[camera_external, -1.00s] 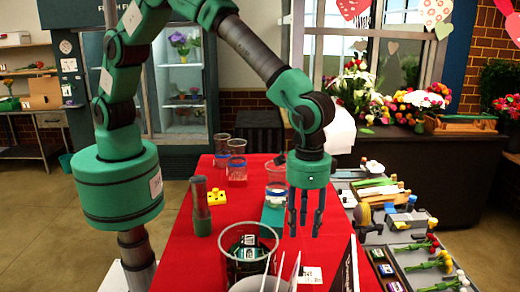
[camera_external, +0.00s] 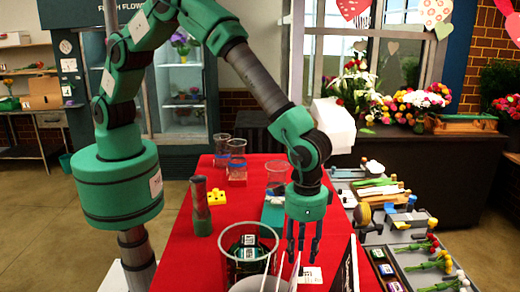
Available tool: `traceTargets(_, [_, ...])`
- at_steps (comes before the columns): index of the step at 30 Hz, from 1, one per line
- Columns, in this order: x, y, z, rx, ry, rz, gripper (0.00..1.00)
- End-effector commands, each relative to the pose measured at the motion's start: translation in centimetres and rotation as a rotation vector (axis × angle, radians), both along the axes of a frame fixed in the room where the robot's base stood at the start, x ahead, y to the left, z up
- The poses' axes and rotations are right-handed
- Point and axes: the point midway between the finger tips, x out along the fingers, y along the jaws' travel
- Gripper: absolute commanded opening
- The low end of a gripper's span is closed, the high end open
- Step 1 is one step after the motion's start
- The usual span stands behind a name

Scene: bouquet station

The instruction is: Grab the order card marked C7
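My gripper (camera_external: 302,258) points straight down above the near part of the red table, with its fingers apart and nothing visible between them. A white card (camera_external: 312,276) with dark print lies flat on the table just below and right of the fingertips. A clear container (camera_external: 249,238) left of the gripper holds dark pieces with white printed labels (camera_external: 249,250). I cannot read C7 on any card at this size.
A white bowl (camera_external: 258,285) with upright white sticks stands at the near edge, close to the fingers. A dark upright board (camera_external: 348,268) is to the right.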

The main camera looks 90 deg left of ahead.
Motion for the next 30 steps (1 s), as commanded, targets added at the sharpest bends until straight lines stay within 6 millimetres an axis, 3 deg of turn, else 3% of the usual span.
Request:
traceTargets(11, [0.0, 0.0, -0.3, 0.000, 0.001, 0.000, 0.36])
traceTargets(24, [0.1, 0.1, -4.5, 0.000, 0.001, 0.000, 0.36])
traceTargets(30, [0.1, 0.0, -5.2, 0.000, 0.000, 0.000, 0.36])
